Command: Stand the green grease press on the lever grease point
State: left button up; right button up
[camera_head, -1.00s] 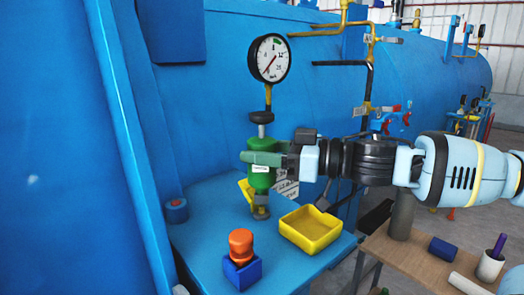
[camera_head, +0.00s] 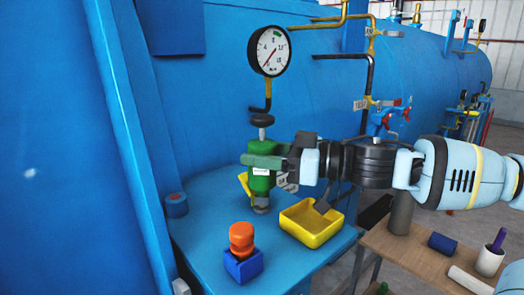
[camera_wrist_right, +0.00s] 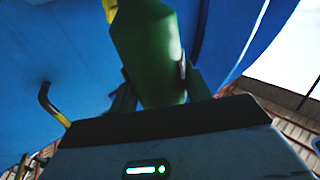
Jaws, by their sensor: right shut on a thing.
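The green grease press (camera_head: 261,181) is upright, with a black knob (camera_head: 262,120) on top and a white label on its body. My right gripper (camera_head: 265,161) is shut around its upper body, coming from the right. The press also fills the upper middle of the right wrist view (camera_wrist_right: 150,60), between the fingers. Directly below the press is a small grey fitting (camera_head: 261,208) on the blue table, with a yellow lever (camera_head: 245,186) beside it, partly hidden. The press's lower end appears to meet the fitting; full seating cannot be told. My left gripper is not in view.
A yellow tray (camera_head: 338,228) stands right of the press on the blue table (camera_head: 205,237). In front is an orange piece (camera_head: 241,238) in a blue holder (camera_head: 243,267). A pressure gauge (camera_head: 269,50) on a pipe is just above and behind the press.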

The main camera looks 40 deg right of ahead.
jog(key=shift+f, duration=0.4)
jog(key=o, duration=1.3)
jog(key=shift+o, duration=0.5)
